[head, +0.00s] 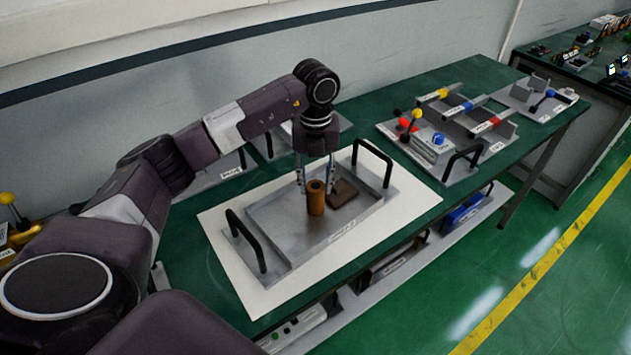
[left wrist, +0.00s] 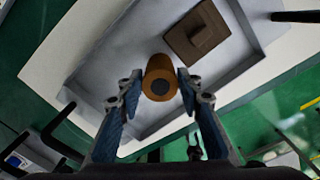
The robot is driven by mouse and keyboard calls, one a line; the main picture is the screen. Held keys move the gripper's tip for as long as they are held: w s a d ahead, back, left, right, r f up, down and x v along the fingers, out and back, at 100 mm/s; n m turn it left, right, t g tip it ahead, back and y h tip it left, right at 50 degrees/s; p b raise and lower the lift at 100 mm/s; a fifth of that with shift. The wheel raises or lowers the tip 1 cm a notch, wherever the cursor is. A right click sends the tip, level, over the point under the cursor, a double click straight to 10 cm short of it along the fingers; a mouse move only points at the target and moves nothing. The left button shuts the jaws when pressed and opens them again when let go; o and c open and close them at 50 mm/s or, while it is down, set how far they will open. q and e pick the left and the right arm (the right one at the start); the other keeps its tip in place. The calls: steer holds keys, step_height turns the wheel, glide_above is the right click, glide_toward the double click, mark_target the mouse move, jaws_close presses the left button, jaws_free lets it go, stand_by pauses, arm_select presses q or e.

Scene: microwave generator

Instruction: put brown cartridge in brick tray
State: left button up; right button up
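The brown cartridge, an orange-brown cylinder (head: 316,204) with a dark hole in its top, stands upright in the grey metal tray (head: 283,232). It also shows in the left wrist view (left wrist: 160,70). My left gripper (head: 315,189) points down over it, with one finger on each side of its upper part. In the left wrist view the fingers (left wrist: 158,84) look open, with narrow gaps beside the cylinder. A flat dark brown block (head: 343,192) with a raised piece lies in the tray beside the cylinder. My right gripper is not in view.
The tray has black handles (head: 373,163) at its ends and rests on a white sheet (head: 412,191) on the green table. A panel with coloured levers (head: 440,135) stands to the right. A lower shelf holds more items.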

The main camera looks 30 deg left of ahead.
arm_select(q)
steer(key=o, duration=0.3)
steer(key=shift+o, duration=0.2)
steer(key=shift+r, duration=0.1)
step_height(320, 180, up, 7)
steer(key=shift+f+b, duration=0.1)
steer(key=shift+b, duration=1)
steer(key=shift+r, duration=2.7)
steer(key=shift+f, duration=0.1)
